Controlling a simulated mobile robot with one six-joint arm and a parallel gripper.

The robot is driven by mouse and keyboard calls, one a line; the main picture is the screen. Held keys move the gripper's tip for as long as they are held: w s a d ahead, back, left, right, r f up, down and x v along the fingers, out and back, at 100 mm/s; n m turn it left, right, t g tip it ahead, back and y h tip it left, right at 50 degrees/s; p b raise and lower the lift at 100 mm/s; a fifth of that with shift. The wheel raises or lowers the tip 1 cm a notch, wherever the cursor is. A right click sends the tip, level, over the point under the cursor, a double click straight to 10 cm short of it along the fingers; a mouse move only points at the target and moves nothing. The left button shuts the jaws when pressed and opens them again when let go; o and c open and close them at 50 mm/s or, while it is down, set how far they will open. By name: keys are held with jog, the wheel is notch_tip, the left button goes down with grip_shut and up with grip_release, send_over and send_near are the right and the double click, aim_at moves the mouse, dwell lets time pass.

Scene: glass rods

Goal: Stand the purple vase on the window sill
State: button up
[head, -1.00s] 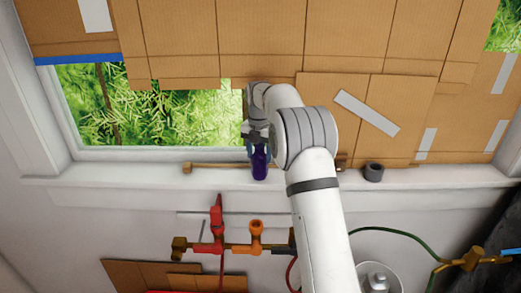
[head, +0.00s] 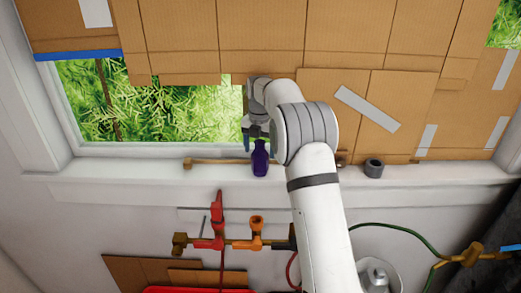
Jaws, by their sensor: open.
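The purple vase (head: 260,160) stands upright on the white window sill (head: 130,170), in front of the window and left of my arm. My gripper (head: 250,139) is open just above and behind the vase's neck, apart from it as far as I can see. My wrist and arm partly hide the fingers and the sill to the right.
A wooden rod (head: 215,161) lies along the sill behind the vase. A dark grey ring (head: 374,168) sits on the sill to the right. Below are an orange valve (head: 257,224), red and brass fittings and a green hose (head: 405,235). The sill's left part is clear.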

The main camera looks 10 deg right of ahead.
notch_tip(320, 180, up, 7)
jog(key=shift+f+b, duration=0.1)
jog(key=shift+b, duration=0.45)
jog(key=shift+s+r, duration=0.25)
jog(key=shift+s, duration=0.05)
jog(key=s+f+m+t, duration=0.2)
jog(key=s+m+t, duration=0.2)
jog(key=s+m, duration=2.5)
jog(key=shift+s+d, duration=0.2)
jog(key=shift+s, duration=6.4)
